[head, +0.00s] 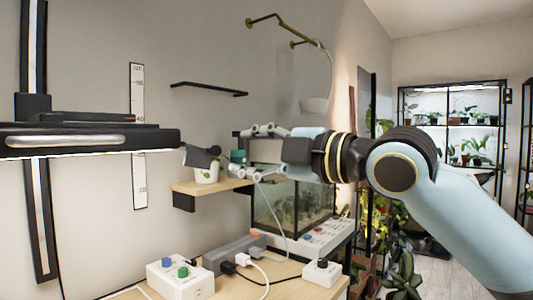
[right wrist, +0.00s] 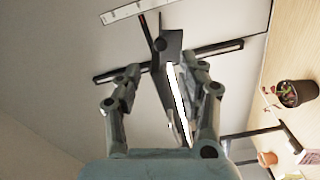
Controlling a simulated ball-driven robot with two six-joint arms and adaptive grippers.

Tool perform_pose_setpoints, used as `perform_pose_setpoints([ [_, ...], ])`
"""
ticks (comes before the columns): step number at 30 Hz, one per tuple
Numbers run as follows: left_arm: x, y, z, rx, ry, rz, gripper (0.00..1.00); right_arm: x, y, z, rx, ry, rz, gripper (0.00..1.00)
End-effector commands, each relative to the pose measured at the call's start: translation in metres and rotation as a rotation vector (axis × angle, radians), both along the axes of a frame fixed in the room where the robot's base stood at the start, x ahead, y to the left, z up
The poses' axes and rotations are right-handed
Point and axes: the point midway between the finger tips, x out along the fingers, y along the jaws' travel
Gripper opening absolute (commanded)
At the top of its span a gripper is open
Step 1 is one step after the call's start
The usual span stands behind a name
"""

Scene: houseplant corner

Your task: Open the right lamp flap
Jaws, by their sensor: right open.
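A long black lamp (head: 80,140) with a pale strip hangs from a vertical rail at the left in the head view. A small dark grey plate (head: 200,157), which looks like the right lamp flap, sits tilted at the lamp's right end. My right gripper (head: 243,151) is open and points left, with a gap between its fingertips and the plate. In the right wrist view its fingers (right wrist: 165,85) are spread and empty. A dark plate (right wrist: 173,41) and a bright strip (right wrist: 180,98) show beyond and between them. My left gripper is out of view.
A wooden shelf (head: 213,187) with a white plant pot (head: 206,174) is below the gripper. A glass tank (head: 290,205) stands right of it. Below are a bench with control boxes (head: 180,278) and cables. A brass bracket (head: 285,28) hangs above.

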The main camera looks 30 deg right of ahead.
Motion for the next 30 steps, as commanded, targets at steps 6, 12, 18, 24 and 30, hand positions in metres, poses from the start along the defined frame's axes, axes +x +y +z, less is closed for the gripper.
perform_pose_setpoints([
  [6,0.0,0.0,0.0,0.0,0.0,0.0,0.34,-0.019,-0.01,-0.002,-0.006,0.003,-0.01,0.41],
  [12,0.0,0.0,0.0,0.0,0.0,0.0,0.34,-0.028,-0.011,-0.001,-0.002,0.001,-0.003,0.41],
  [18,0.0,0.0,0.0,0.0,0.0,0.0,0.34,-0.029,-0.011,0.0,0.001,-0.001,0.0,0.41],
  [24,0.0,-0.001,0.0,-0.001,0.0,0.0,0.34,-0.029,-0.011,0.0,0.001,0.0,0.0,0.41],
  [30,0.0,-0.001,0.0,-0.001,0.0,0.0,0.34,-0.029,-0.011,-0.001,0.004,0.004,-0.002,0.41],
])
